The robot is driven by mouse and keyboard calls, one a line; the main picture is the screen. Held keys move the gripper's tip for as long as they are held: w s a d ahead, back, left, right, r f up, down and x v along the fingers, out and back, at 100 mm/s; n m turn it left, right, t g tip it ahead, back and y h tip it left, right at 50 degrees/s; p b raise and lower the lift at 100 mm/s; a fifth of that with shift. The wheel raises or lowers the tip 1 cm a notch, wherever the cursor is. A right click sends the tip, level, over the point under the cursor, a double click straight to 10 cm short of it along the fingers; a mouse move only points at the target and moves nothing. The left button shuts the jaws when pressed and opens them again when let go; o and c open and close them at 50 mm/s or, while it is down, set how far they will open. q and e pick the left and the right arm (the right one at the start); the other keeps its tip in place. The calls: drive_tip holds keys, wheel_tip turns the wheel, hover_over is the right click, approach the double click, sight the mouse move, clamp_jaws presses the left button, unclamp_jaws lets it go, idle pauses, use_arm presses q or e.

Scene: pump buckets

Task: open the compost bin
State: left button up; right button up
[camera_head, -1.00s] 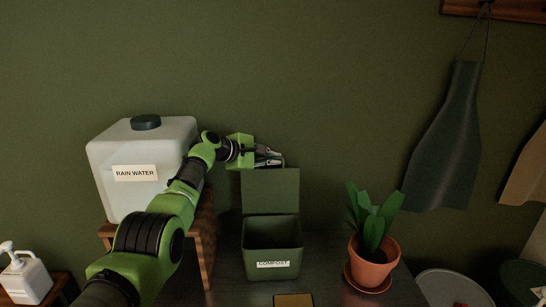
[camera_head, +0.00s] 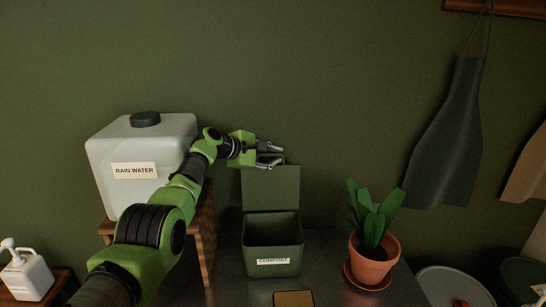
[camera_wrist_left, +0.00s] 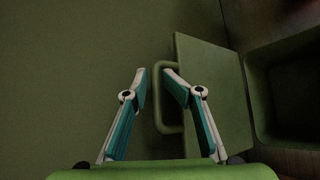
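The green compost bin (camera_head: 272,256) stands on the dark table, with its label facing front. Its lid (camera_head: 271,188) is raised upright at the back, and the bin's inside shows from above. My left gripper (camera_head: 281,155) is at the lid's top edge, its two fingers spread apart with nothing between the tips. In the left wrist view, the lid (camera_wrist_left: 213,95) has a bar handle (camera_wrist_left: 160,118) right by one finger of the gripper (camera_wrist_left: 154,73). I cannot tell whether they touch. My right gripper is not in view.
A white rain water tank (camera_head: 135,190) on a wooden stand is left of the bin, close to my left arm. A potted plant (camera_head: 373,265) stands to the right. A small tan block (camera_head: 293,299) lies in front. The wall is close behind.

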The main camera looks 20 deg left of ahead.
use_arm(q)
drive_tip(key=r, duration=0.5)
drive_tip(key=w+r, duration=0.1)
drive_tip(key=r, duration=0.2)
drive_tip(key=shift+r, duration=0.2)
drive_tip(key=shift+s+r, duration=0.35)
drive_tip(key=shift+r, duration=0.35)
